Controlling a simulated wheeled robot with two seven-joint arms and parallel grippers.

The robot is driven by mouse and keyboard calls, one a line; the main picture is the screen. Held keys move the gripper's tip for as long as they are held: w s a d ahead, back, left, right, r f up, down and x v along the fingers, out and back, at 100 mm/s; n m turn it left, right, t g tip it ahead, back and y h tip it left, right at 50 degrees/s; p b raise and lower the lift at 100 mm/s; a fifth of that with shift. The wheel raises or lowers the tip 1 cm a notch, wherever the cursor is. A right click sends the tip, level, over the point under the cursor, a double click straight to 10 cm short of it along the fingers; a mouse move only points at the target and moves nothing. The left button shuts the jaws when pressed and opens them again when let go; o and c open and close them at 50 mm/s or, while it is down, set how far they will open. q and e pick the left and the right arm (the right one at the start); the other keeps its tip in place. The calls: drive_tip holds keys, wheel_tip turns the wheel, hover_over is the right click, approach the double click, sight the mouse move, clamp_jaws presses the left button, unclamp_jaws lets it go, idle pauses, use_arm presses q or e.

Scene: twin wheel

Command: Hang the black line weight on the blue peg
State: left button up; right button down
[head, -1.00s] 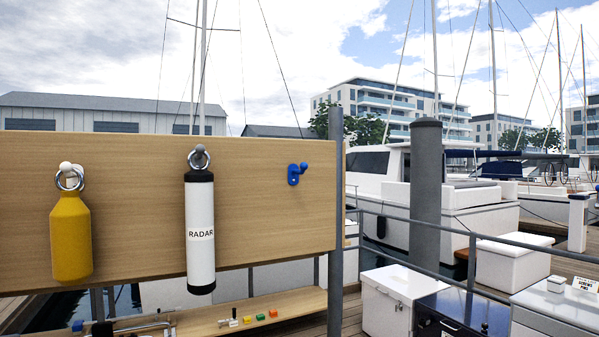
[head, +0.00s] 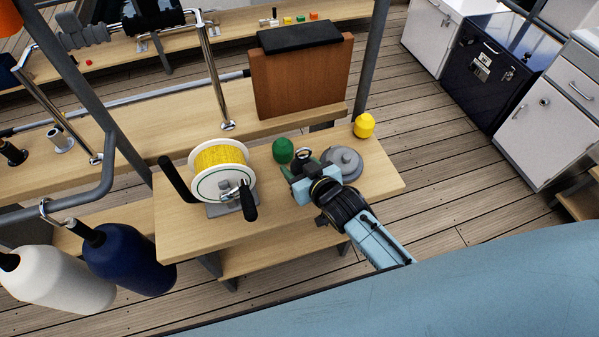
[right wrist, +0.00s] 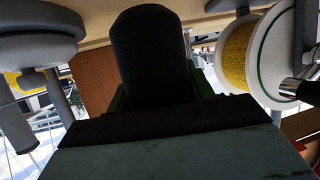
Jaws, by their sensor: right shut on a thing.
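The black line weight (right wrist: 150,55) shows as a dark upright cylinder between my right gripper's fingers in the right wrist view. In the head view a small dark piece of it with a ring (head: 302,155) shows at the gripper's tip, over the small wooden table. My right gripper (head: 300,174) is shut on it, and the arm reaches in from the lower right. Most of the weight is hidden by the gripper in the head view. The blue peg is in neither current view. My left gripper is not in view.
A yellow line reel (head: 219,170) with black handles stands left of the gripper. A green float (head: 283,150), a grey round object (head: 343,163) and a yellow float (head: 363,125) are close by. White and navy fenders (head: 128,258) hang at lower left.

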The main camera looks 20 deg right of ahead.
drive_tip(key=shift+f, duration=0.8)
drive_tip(key=shift+w+f, duration=0.1)
drive_tip(key=shift+f, duration=0.45)
drive_tip(key=shift+f, duration=0.15)
drive_tip(key=c, duration=0.6)
unclamp_jaws()
drive_tip(key=shift+f, duration=0.15)
drive_tip(key=shift+f+b, duration=0.15)
drive_tip(key=shift+b, duration=0.25)
drive_tip(key=v, duration=0.4)
drive_tip(key=p+v, duration=0.1)
drive_tip(key=v, duration=0.8)
drive_tip(key=shift+s+a+r+p, duration=0.1)
drive_tip(key=shift+s+r+p, duration=0.2)
drive_tip(key=shift+r, duration=0.15)
